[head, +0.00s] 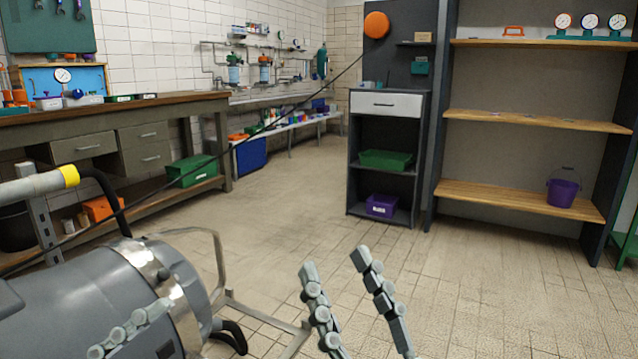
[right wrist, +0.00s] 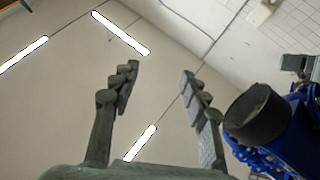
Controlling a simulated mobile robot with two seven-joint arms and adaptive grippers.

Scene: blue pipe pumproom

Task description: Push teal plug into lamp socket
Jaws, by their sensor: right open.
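I cannot make out a teal plug or a lamp socket for certain in either view. A small teal box (head: 420,66) hangs on the dark panel above the cabinet at the back. My right gripper (head: 334,262) is open and empty, its fingers pointing up over bare floor, far from that box. In the right wrist view its fingers (right wrist: 160,70) are apart with nothing between them, against the ceiling. Part of my left gripper (head: 130,327) shows at the lower left in front of a grey machine; its opening cannot be judged.
The grey cylindrical machine (head: 110,285) fills the lower left. A black cable (head: 250,135) runs up towards an orange disc (head: 377,25). A workbench (head: 150,106) stands left, a dark cabinet (head: 388,150) at the back, wooden shelves (head: 530,118) right. The tiled floor (head: 290,205) between is clear.

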